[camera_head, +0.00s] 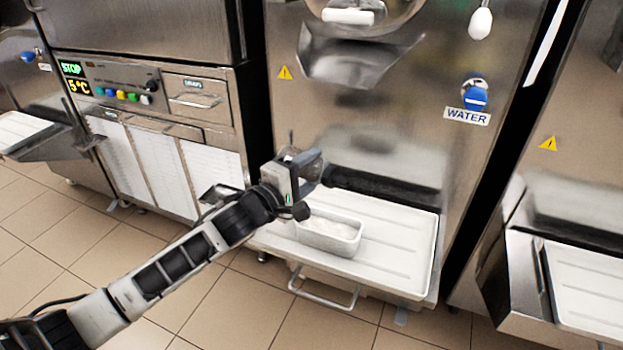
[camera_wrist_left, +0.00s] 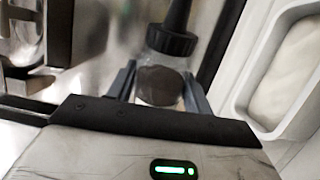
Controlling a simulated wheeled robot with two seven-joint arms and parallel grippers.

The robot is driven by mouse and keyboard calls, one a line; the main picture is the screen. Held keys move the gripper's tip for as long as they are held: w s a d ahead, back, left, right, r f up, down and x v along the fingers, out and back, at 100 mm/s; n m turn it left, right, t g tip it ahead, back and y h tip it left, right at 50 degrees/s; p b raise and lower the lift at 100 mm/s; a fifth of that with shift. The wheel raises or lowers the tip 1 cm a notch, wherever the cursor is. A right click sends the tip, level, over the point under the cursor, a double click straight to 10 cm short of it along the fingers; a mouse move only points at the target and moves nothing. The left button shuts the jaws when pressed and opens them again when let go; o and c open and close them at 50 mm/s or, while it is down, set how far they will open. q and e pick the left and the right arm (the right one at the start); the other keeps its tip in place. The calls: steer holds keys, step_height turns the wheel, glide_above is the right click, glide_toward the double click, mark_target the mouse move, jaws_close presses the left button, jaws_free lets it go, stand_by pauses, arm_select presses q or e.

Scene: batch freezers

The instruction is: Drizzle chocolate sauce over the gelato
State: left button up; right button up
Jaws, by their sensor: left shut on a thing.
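My left gripper (camera_head: 309,167) is above the left part of the white tray, close to the gelato pan. In the left wrist view its fingers (camera_wrist_left: 157,88) are shut on a sauce bottle (camera_wrist_left: 160,82), a clear bottle with dark contents and a black nozzle cap. In the head view the bottle's dark cap (camera_head: 340,177) points to the right, so the bottle is tilted onto its side. The white rectangular pan (camera_head: 329,243) holds pale gelato (camera_head: 333,226) and sits just below the gripper. It also shows at the right of the left wrist view (camera_wrist_left: 246,98). I see no sauce on the gelato. My right gripper is out of view.
The pan rests on a white ribbed tray (camera_head: 400,262) in front of a steel batch freezer (camera_head: 400,130) with a spout above. The tray is bare to the pan's right. More machines stand on both sides, with tiled floor in front.

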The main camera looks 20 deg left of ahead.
arm_select(q)
step_height(320, 180, down, 3)
steer(key=m+b, duration=0.3)
steer(key=b, duration=0.1)
steer(key=shift+r, duration=0.2)
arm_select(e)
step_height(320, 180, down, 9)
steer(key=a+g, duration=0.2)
arm_select(q)
steer(key=r+m+p, duration=0.1)
steer(key=d+r+m+p, duration=0.1)
steer(key=m, duration=0.1)
steer(key=shift+s+r+p, duration=0.15)
steer(key=shift+r+p, duration=0.05)
steer(key=shift+p, duration=0.15)
steer(key=shift+r+m, duration=0.2)
steer(key=shift+m, duration=0.4)
steer(key=shift+s+d+r+m+p, duration=0.15)
steer(key=shift+d+r+m+p, duration=0.2)
steer(key=shift+m+p, duration=0.4)
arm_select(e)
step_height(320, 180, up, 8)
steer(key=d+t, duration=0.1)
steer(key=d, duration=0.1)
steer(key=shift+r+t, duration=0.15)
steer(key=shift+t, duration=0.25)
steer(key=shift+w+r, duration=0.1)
